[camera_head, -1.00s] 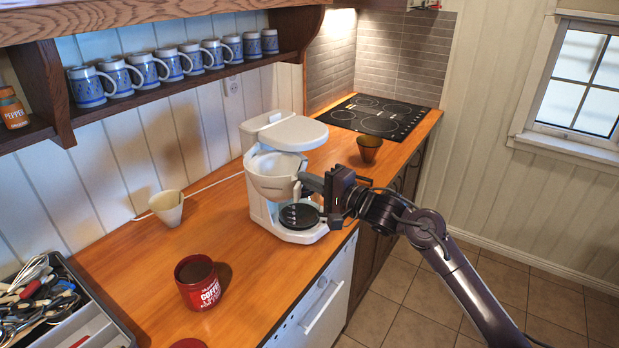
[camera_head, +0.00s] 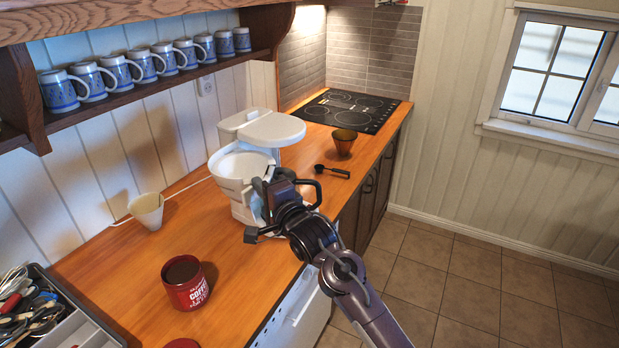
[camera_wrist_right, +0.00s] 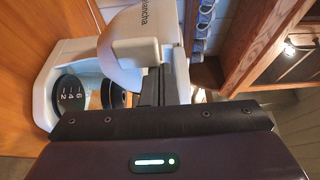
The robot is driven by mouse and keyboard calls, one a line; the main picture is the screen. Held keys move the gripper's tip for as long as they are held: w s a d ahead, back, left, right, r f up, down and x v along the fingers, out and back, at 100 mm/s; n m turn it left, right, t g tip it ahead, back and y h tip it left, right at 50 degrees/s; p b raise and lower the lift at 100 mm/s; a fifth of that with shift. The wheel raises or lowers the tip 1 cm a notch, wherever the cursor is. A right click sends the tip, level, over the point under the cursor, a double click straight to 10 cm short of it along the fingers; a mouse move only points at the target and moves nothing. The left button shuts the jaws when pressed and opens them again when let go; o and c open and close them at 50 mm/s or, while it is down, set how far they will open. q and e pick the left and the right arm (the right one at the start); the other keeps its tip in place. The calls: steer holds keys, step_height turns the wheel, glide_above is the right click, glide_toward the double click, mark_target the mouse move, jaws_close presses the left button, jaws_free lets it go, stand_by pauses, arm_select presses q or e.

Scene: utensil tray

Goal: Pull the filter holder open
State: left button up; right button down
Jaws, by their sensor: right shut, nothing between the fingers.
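My right gripper (camera_head: 259,196) is at the near right side of the holder. Its dark fingers (camera_wrist_right: 160,88) are shut with nothing between them, close to white plastic of the coffee maker (camera_wrist_right: 140,45) in the wrist view; whether they touch it I cannot tell. My right arm hides part of the machine's lower front. My left gripper is out of view.
A black scoop (camera_head: 332,171) and a brown cup (camera_head: 343,141) lie beyond the machine, before the cooktop (camera_head: 350,110). A utensil tray (camera_head: 85,322) is at lower left.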

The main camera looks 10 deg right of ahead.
steer(key=shift+a, duration=0.9)
steer(key=shift+s+a, duration=0.1)
steer(key=shift+a, duration=0.35)
